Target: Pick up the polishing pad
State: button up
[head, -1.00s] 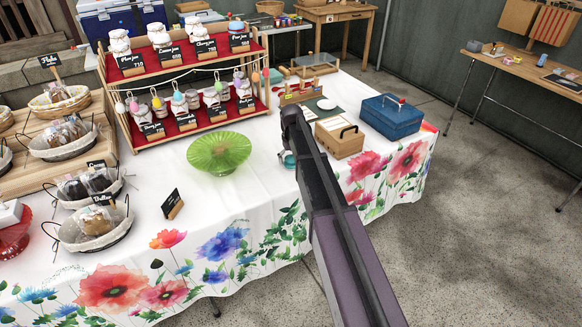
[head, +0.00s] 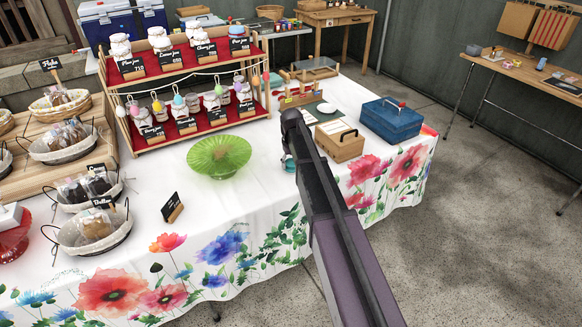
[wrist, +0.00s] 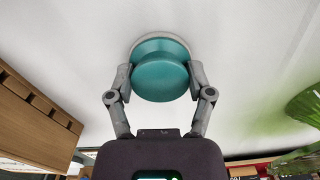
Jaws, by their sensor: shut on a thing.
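The polishing pad (wrist: 160,80) is a round teal piece with a pale disc at its far side. In the wrist view it sits between the two fingers of my gripper (wrist: 160,82), which are shut on its sides. White cloth lies behind it; I cannot tell whether the pad touches the cloth. In the head view a small bit of the teal pad (head: 288,163) shows beside my arm, at the right part of the table. My arm hides the gripper there.
A green glass cake stand (head: 219,155) stands to the left on the white floral tablecloth (head: 240,205). A wooden box (head: 339,143) and a blue case (head: 391,118) stand to the right. A two-tier jar rack (head: 124,120) is behind. A small sign (head: 172,208) stands nearer.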

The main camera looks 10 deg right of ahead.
aim_at(292, 162)
jog(key=shift+r, duration=0.1)
dwell(0.3)
notch_tip(292, 162, up, 4)
jog(key=p, duration=0.3)
jog(key=shift+f+p, duration=0.2)
jog(key=shift+p, duration=0.2)
jog(key=s+d+r+p, duration=0.1)
jog(key=s, duration=1.5)
jog(key=shift+d, duration=0.2)
jog(key=o, duration=0.6)
jog(key=shift+c, duration=0.2)
jog(key=c, duration=0.4)
jog(key=shift+c, duration=0.2)
jog(key=shift+w+d, duration=0.1)
